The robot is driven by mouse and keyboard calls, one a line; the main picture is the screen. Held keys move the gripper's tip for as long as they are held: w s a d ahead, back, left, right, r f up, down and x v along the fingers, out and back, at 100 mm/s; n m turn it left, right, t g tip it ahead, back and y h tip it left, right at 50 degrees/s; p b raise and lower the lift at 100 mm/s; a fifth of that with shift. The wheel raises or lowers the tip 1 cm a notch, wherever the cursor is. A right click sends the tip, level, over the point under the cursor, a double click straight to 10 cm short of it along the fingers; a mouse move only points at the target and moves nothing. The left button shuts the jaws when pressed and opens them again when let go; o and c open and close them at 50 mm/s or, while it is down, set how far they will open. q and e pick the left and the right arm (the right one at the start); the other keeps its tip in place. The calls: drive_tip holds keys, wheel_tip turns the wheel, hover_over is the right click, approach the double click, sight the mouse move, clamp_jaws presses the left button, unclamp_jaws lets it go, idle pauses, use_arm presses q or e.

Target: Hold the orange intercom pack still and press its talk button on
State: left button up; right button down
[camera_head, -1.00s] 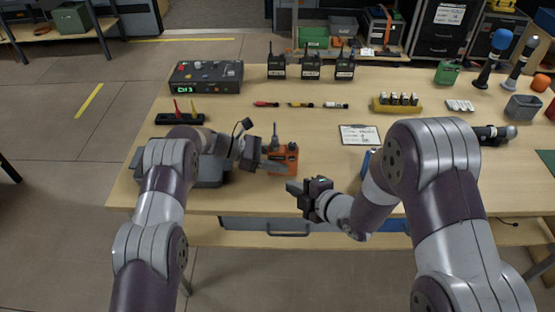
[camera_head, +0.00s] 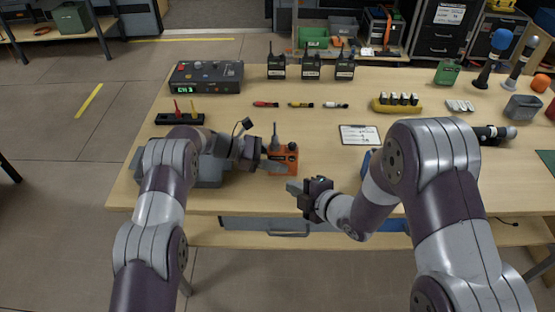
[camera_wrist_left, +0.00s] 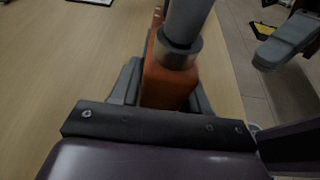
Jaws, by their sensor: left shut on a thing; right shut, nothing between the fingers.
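The orange intercom pack (camera_head: 286,163) stands on the table near its front edge, with a short dark antenna rising from its top. It also shows in the left wrist view (camera_wrist_left: 164,86), between the fingers, with a grey cylinder in front of it. My left gripper (camera_head: 273,162) is shut on the pack from the left. My right gripper (camera_head: 291,188) is shut and empty, just in front of the pack, apart from it. The talk button is too small to make out for certain.
A dark grey case (camera_head: 208,170) lies beneath my left forearm. A clipboard sheet (camera_head: 360,135) lies right of the pack. Coloured markers (camera_head: 300,105) and several black radios (camera_head: 311,66) are behind. The table between the pack and markers is clear.

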sight(292, 159)
drive_tip(key=shift+s, duration=0.1)
idle(0.4)
drive_tip(key=w, duration=0.6)
drive_tip(key=shift+w, duration=0.1)
idle(0.4)
drive_tip(key=shift+w, duration=0.1)
idle(1.7)
drive_tip(key=shift+w, duration=0.35)
drive_tip(key=shift+w, duration=0.15)
idle(0.4)
drive_tip(key=shift+s, duration=0.65)
